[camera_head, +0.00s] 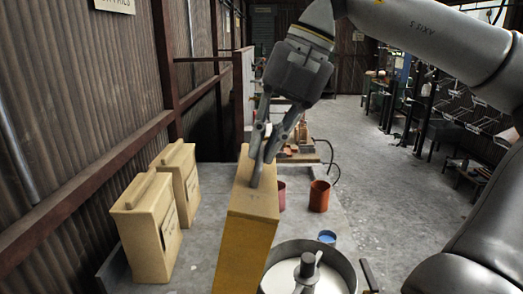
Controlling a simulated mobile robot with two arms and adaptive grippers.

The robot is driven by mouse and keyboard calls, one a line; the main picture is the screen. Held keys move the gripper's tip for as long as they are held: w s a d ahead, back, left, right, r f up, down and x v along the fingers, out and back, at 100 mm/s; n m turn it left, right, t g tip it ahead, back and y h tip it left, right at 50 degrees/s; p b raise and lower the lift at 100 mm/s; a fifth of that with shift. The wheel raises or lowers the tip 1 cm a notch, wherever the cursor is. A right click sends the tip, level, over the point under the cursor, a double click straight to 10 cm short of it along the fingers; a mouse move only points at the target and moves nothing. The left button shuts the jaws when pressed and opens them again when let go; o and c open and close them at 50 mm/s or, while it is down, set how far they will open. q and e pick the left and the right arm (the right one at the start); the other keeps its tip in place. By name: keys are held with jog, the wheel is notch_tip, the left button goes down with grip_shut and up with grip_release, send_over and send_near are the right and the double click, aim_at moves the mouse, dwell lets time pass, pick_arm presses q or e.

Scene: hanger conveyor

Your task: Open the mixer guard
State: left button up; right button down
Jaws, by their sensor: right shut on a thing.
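A tall yellow box-shaped part (248,205), which looks like the mixer guard, stands raised at the left side of the mixer bowl (347,264). The round grey bowl is open at the top and shows pale contents and a grey paddle (306,265). My right gripper (258,168) comes down from above with its fingers closed together at the top of the yellow part. The fingers cover the exact spot they hold. My left gripper is not in view.
Two tan boxes (148,235) stand by the corrugated wall at left. A red-brown bucket (319,196) and a small blue one (327,237) stand behind the bowl. Racks (470,110) line the right side. The floor (375,185) between is clear.

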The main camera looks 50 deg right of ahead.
jog(key=shift+r, duration=0.1)
jog(key=shift+w+a, duration=0.4)
jog(key=shift+w, duration=0.2)
jog(key=c, duration=1.9)
grip_release()
jog(key=shift+w+a, duration=0.1)
jog(key=shift+w, duration=0.05)
jog(key=shift+o, duration=1.9)
jog(key=shift+s, duration=0.2)
jog(key=shift+s+d, duration=0.15)
jog(key=shift+d, duration=0.15)
jog(key=shift+a, duration=0.1)
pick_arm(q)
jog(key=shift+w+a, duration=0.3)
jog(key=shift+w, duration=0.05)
pick_arm(e)
jog(key=v, duration=1.2)
